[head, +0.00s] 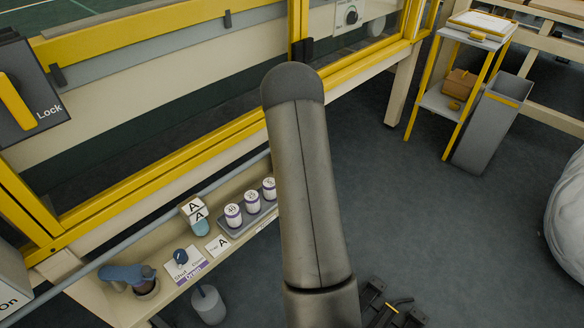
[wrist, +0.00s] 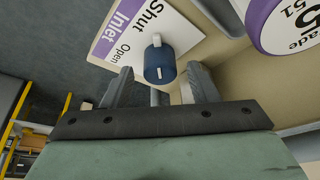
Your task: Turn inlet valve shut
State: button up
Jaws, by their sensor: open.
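The inlet valve is a dark blue knob (wrist: 160,63) with a white tab at its top and a white mark on its side. It stands on a white and purple plate (wrist: 140,30) lettered Inlet, Shut and Open. The white tab is near the word Shut; I cannot tell the exact setting. My gripper (wrist: 160,77) is open, one finger to each side of the knob. The right finger is close to the knob; I cannot tell whether it touches. In the head view, the inlet valve and gripper are not seen; my arm covers the middle.
Another blue knob (head: 180,257) stands on a plate lettered Drain on the shelf. A blue-grey tool (head: 127,274) lies on the shelf's left end.

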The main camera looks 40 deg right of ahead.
jog(key=p+v, duration=0.3)
jog(key=v, duration=1.4)
jog(key=shift+r+p, duration=0.2)
jog(key=shift+p, duration=0.2)
